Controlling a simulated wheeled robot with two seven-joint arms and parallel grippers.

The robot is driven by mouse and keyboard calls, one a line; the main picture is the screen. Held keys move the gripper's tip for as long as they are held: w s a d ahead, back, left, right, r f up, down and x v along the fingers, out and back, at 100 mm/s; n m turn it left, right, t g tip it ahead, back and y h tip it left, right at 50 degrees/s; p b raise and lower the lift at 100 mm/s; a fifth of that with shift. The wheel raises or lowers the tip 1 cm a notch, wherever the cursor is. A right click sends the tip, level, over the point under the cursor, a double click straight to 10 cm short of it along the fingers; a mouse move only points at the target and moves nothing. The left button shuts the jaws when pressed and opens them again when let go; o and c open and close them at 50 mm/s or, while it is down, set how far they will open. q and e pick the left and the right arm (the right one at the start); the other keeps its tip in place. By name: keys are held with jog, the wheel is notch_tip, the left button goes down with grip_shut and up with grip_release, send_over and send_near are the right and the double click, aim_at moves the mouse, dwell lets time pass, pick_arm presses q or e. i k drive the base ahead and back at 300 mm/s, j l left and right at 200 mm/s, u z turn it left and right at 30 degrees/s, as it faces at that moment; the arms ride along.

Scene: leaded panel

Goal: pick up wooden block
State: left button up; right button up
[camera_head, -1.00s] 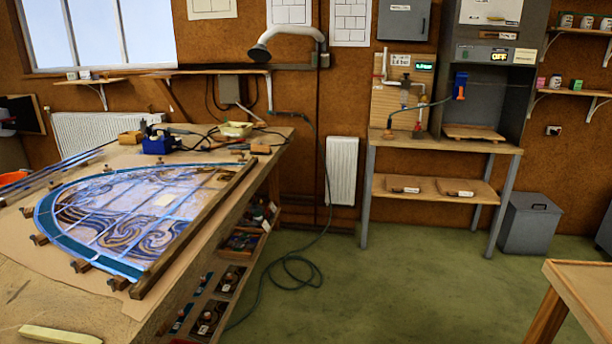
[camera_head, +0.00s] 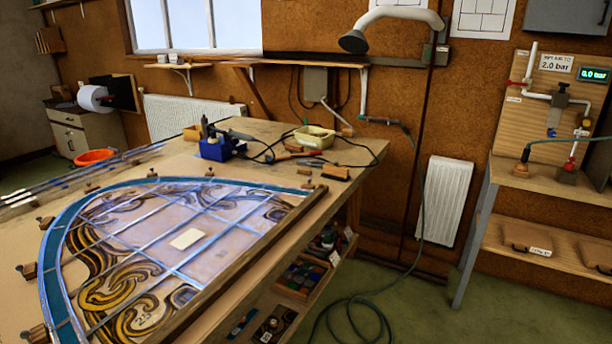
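Several small wooden pieces could be the block, and I cannot tell which one is meant. A brown block with a dark underside (camera_head: 336,173) lies near the workbench's right edge. A yellowish wooden block (camera_head: 192,132) is at the back of the bench, left of the blue soldering stand. Small brown wooden blocks (camera_head: 29,271) stand around the curved rim of the leaded panel (camera_head: 230,222). A pale flat rectangle (camera_head: 186,239) lies on the panel. Neither of my grippers shows in the head view.
The workbench (camera_head: 340,134) holds a blue soldering stand (camera_head: 222,149), a pale tray (camera_head: 314,137) and cables. A wooden bar (camera_head: 270,238) edges the panel. A green hose (camera_head: 352,309) coils on the floor. A second bench (camera_head: 560,187) stands right.

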aim_at(301, 171)
jog(key=i+l+u, duration=0.1)
jog(key=u, duration=0.35)
jog(key=i+l+u, duration=0.2)
jog(key=u, duration=0.3)
jog(key=i+l+u, duration=0.1)
jog(key=u, duration=0.35)
jog(key=i+l+u, duration=0.25)
jog(key=l, duration=0.55)
jog(key=i+l+u, duration=0.1)
jog(key=l+u, duration=0.15)
jog(key=l, duration=0.55)
jog(key=l+u, duration=0.2)
jog(key=l, duration=0.6)
jog(key=i+l, duration=0.1)
jog(key=l, duration=1.45)
jog(key=i+u, duration=0.05)
